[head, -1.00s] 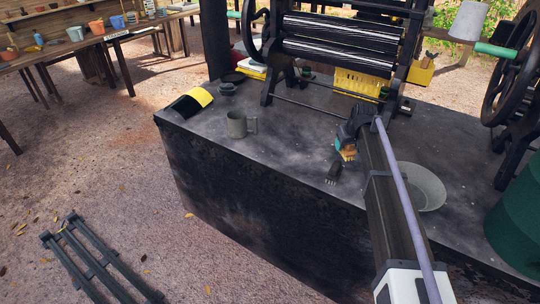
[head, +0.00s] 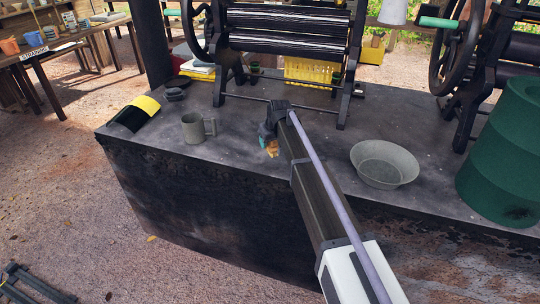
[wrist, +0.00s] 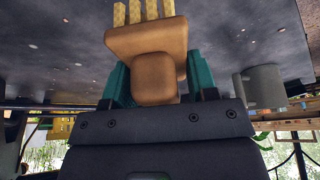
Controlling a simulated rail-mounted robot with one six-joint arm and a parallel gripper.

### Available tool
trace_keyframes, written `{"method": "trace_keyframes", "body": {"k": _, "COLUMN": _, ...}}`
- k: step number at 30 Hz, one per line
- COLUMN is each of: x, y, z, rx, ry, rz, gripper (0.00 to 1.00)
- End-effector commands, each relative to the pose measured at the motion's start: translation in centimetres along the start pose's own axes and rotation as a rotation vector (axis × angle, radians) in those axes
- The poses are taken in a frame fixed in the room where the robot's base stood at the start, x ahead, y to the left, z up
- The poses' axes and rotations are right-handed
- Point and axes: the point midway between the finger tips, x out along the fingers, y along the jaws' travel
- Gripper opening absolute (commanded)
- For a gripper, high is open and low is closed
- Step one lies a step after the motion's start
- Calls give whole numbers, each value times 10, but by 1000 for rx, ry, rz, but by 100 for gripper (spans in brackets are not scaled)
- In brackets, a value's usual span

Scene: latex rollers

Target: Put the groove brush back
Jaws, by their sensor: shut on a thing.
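The groove brush is a tan wooden block with pale yellow bristles. In the wrist view the brush (wrist: 153,45) sits between the teal fingers, its bristles pointing to the top of the picture. My gripper (head: 267,144) is shut on it. In the head view only a small tan part of the brush (head: 272,150) shows beside my arm, over the dark tabletop (head: 235,160). Its exact height above the top is hard to judge.
A grey mug (head: 193,130) stands left of my gripper, and a grey bowl (head: 385,165) lies to the right. The black roller machine (head: 285,40) stands behind, with a yellow crate (head: 312,70) under it. A green drum (head: 505,150) stands far right.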

Motion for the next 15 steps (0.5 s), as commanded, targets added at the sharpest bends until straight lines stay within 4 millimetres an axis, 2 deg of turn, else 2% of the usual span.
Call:
{"method": "trace_keyframes", "body": {"k": 3, "x": 25, "y": 0, "z": 10, "rx": 0, "ry": 0, "rz": 0, "gripper": 34}}
{"method": "trace_keyframes", "body": {"k": 5, "x": 34, "y": 0, "z": 14, "rx": 0, "ry": 0, "rz": 0, "gripper": 34}}
{"method": "trace_keyframes", "body": {"k": 15, "x": 34, "y": 0, "z": 14, "rx": 0, "ry": 0, "rz": 0, "gripper": 31}}
